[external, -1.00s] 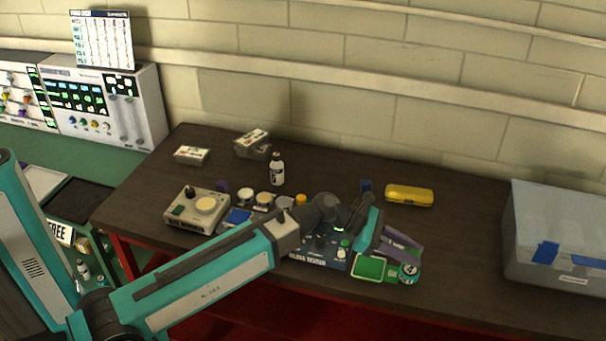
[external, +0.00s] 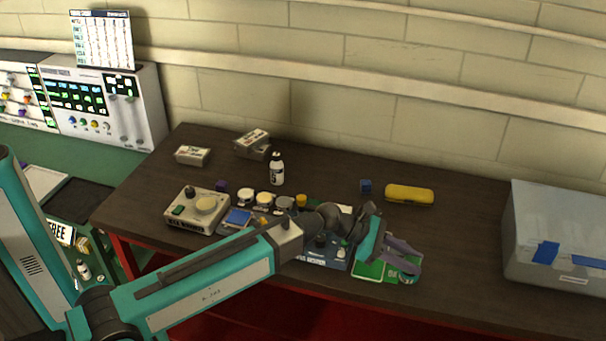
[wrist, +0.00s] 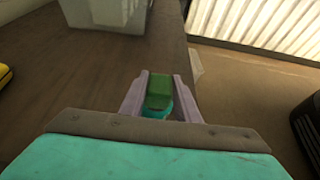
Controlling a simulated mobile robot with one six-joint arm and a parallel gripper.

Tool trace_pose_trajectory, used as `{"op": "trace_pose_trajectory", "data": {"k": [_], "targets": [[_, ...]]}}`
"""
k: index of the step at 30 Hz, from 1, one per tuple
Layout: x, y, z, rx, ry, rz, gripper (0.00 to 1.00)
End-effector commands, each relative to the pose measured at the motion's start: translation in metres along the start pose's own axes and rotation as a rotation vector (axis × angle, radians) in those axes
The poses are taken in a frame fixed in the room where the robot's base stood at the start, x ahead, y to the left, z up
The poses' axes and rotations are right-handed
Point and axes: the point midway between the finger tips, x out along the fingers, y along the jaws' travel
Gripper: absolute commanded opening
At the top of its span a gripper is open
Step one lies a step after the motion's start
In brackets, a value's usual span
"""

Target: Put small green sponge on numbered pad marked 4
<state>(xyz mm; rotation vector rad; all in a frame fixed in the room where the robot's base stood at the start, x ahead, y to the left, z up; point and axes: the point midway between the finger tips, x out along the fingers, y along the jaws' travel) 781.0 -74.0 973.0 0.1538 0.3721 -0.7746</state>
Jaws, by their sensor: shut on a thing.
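My gripper (wrist: 160,82) is shut on the small green sponge (wrist: 159,87), which sits between its two purple fingers in the wrist view. In the external view my gripper (external: 408,268) is low over the front edge of the table, at the right side of a green flat item (external: 369,270). The sponge is hard to make out there. A teal rounded thing (wrist: 157,107) shows just below the sponge in the wrist view; I cannot tell what it is. No pad with a readable 4 shows in either view.
On the dark table (external: 460,240) stand a white bottle (external: 276,170), a yellow case (external: 409,194), a small blue cube (external: 365,185), several round tins, and a beige device (external: 195,211). A grey translucent bin (external: 555,235) stands at the right. Table space between case and bin is clear.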

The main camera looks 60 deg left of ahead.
Motion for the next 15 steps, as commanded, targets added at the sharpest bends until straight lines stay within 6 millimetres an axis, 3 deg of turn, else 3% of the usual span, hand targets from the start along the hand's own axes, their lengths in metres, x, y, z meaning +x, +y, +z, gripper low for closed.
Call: {"op": "trace_pose_trajectory", "data": {"k": [4,5,7,15], "targets": [[0.0013,0.0,-0.0031,0.0,0.0,0.0,0.08],[0.0011,0.0,-0.0027,0.0,0.0,0.0,0.34],[0.001,0.0,-0.0025,0.0,0.0,0.0,0.46],[0.0009,0.0,-0.0023,0.0,0.0,0.0,0.48]]}}
